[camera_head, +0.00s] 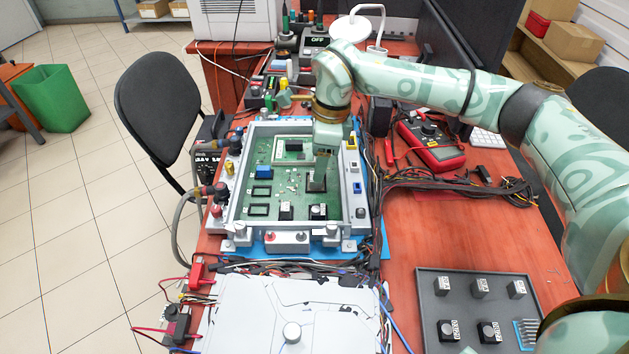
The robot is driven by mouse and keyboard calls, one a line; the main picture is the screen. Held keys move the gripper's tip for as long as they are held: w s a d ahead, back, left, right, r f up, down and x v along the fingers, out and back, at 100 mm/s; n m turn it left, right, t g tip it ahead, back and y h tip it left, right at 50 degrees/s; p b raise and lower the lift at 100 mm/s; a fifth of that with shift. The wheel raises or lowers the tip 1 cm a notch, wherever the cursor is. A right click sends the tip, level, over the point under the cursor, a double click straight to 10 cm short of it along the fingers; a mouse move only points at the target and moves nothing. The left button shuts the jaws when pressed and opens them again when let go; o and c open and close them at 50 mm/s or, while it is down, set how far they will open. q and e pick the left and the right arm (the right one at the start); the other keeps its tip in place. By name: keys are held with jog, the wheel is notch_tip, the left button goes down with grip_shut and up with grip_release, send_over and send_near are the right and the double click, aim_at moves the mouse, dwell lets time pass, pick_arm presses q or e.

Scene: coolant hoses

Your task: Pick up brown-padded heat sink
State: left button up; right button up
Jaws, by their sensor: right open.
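My right gripper (322,172) points down over the green circuit board (240,210), its jaws open. A small dark square part (315,185) lies on the board right at its fingertips; the arm partly covers it, and I cannot tell whether they touch. Small labelled blocks stand in the grey tray (428,310) at the lower right: grey ones at the back, such as this block (480,287), and darker ones in front, such as this block (488,331). No brown pad can be made out, so I cannot tell which is the brown-padded heat sink. My left gripper is not in view.
A silver frame (234,228) surrounds the board. A white panel (250,315) with a knob is in front. Dark cables (430,180) run right of the frame, near a red multimeter (432,145). Bare red table (435,240) lies between cables and tray.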

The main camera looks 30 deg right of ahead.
jog(key=f, duration=0.2)
jog(key=f+b, duration=0.1)
jog(key=shift+w+a+f, duration=0.1)
jog(key=shift+a+f, duration=0.1)
jog(key=shift+f, duration=0.3)
jog(key=shift+r, duration=0.2)
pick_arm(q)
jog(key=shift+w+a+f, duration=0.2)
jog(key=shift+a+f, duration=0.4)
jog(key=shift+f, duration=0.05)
pick_arm(e)
jog(key=c, duration=1.1)
jog(key=shift+o, duration=0.2)
